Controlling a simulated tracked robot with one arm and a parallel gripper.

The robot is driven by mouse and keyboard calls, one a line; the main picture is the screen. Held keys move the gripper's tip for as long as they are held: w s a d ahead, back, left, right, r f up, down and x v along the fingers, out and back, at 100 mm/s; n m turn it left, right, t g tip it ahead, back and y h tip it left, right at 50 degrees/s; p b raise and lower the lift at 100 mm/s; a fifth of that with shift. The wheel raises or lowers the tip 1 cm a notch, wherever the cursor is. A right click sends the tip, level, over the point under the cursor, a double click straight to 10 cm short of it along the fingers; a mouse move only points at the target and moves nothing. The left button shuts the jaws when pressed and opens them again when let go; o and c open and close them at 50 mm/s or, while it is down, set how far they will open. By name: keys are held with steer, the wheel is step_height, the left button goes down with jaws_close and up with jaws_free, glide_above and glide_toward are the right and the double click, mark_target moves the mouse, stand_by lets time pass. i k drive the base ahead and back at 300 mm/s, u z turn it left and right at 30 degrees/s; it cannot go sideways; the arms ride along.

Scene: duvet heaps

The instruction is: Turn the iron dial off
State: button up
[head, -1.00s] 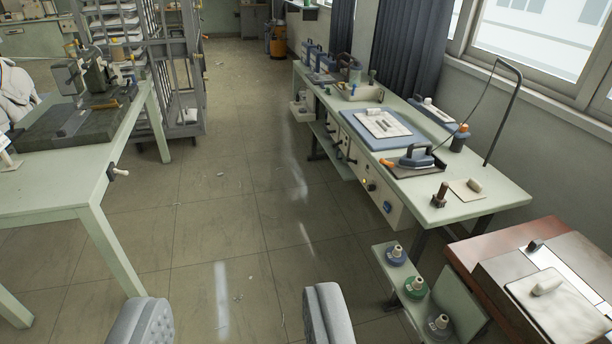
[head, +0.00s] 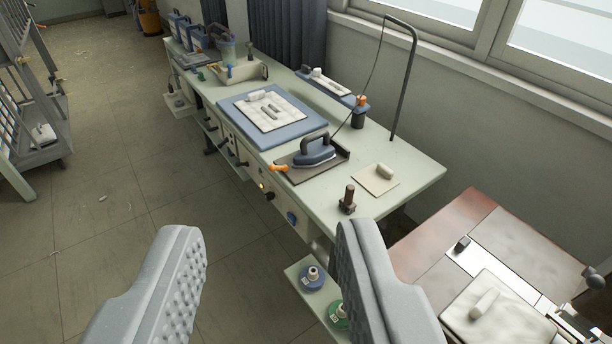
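The blue and dark iron (head: 314,152) with an orange tip lies on a dark rest (head: 333,166) on the pale green bench. A thin cord rises from it to a bent black post. The bench's front panel (head: 253,177) carries a black knob (head: 268,195), a small yellowish light beside it, and a round blue dial (head: 291,217) near its right end. I cannot tell which of these is the iron dial, nor read its setting. My gripper (head: 272,238) is open and empty, its two grey padded fingers wide apart, in front of the panel and not visibly touching anything.
A blue board (head: 271,116) with a white cloth lies farther along the bench (head: 405,168). Blue and green spools stand on a low shelf (head: 297,268) below, near the right finger. A brown table (head: 447,234) is at right.

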mark_target(269, 196)
steer(key=u, duration=0.3)
steer(key=i, duration=1.2)
steer(key=u, duration=0.65)
steer(key=i, duration=0.55)
steer(key=z, duration=0.05)
